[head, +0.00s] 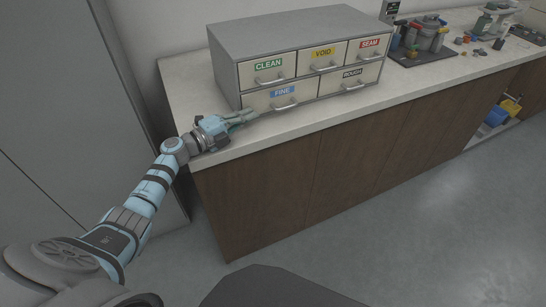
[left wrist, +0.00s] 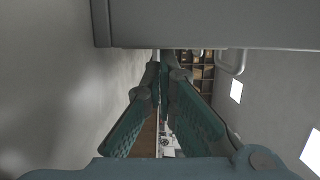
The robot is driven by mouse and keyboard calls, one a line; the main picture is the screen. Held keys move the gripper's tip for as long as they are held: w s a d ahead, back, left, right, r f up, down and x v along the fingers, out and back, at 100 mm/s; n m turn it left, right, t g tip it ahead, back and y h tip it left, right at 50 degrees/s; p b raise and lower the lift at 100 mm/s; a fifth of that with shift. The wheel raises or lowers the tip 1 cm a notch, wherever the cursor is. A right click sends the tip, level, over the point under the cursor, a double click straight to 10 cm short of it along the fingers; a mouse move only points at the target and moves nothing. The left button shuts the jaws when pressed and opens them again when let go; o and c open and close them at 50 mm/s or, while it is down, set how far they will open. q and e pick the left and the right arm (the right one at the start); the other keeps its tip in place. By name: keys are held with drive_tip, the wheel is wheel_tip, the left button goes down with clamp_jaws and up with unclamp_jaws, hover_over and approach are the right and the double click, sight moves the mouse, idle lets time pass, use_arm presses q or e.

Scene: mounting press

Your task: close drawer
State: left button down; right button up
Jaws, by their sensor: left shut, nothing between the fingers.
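A grey drawer cabinet (head: 285,27) stands on the counter. It has labelled drawers: CLEAN (head: 250,80), VOID and SEAM above, FINE (head: 257,103) and ROUGH (head: 345,86) below. My left gripper (head: 245,116) is shut and empty, low at the left end of the FINE drawer front. I cannot tell whether it touches. In the left wrist view the shut fingers (left wrist: 163,68) point toward a grey edge, with a bar handle (left wrist: 232,63) to the right. My right gripper is out of view.
The pale countertop (head: 400,87) is clear in front of the cabinet. Grey equipment (head: 427,36) and small parts stand to its right. Dark wooden cupboards (head: 340,150) are below, with an open bay holding blue and yellow items at the far right. A grey wall panel stands left.

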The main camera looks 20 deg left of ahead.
use_arm(q)
drive_tip(key=shift+a, duration=0.2)
drive_tip(key=shift+r, duration=0.1)
drive_tip(key=shift+s+d+p, duration=0.1)
drive_tip(key=shift+d+p, duration=0.05)
drive_tip(key=shift+p, duration=0.15)
drive_tip(key=s+d+p, duration=0.2)
drive_tip(key=p, duration=0.1)
drive_tip(key=shift+s+d, duration=0.35)
drive_tip(key=v, duration=0.8)
drive_tip(key=shift+s+a, duration=0.2)
drive_tip(key=shift+s, duration=0.1)
drive_tip(key=shift+s+a, duration=0.1)
drive_tip(key=shift+s, duration=0.35)
